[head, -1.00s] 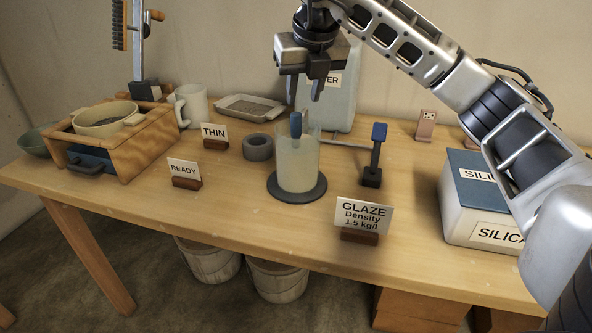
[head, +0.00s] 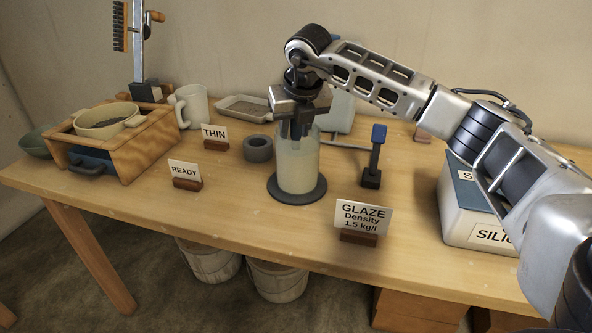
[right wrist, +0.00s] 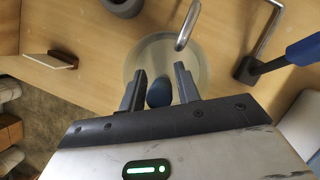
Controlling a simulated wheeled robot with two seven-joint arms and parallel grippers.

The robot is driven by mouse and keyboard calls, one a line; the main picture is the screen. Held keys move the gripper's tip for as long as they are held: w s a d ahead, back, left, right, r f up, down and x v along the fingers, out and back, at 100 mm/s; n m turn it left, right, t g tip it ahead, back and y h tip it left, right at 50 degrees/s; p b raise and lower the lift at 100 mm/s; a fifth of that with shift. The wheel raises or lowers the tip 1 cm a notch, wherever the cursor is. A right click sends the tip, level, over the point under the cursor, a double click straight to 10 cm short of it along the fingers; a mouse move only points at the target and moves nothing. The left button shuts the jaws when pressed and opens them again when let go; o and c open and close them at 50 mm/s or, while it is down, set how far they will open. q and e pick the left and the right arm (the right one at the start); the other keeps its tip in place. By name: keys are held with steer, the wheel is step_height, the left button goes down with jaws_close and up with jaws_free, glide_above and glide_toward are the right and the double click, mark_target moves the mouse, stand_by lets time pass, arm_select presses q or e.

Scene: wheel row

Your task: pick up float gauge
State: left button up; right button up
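The float gauge's blue top (right wrist: 158,92) shows in the right wrist view between the two fingers of my right gripper (right wrist: 160,90), with a small gap on each side. In the head view the gripper (head: 296,130) hides the gauge. It points down at the mouth of a clear cylinder (head: 298,168) of pale glaze. The fingers are open around the gauge top. The cylinder stands upright on a dark round base (head: 297,194). My left gripper is not in view.
A blue-topped stand (head: 375,160) with a metal bar is right of the cylinder. A grey ring (head: 258,149) lies to its left. The GLAZE sign (head: 362,217) is in front, and a silica box (head: 464,215) stands at right. The tabletop between the READY sign (head: 185,173) and the cylinder is clear.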

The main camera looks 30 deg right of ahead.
jaws_close()
steer(key=shift+r, duration=0.15)
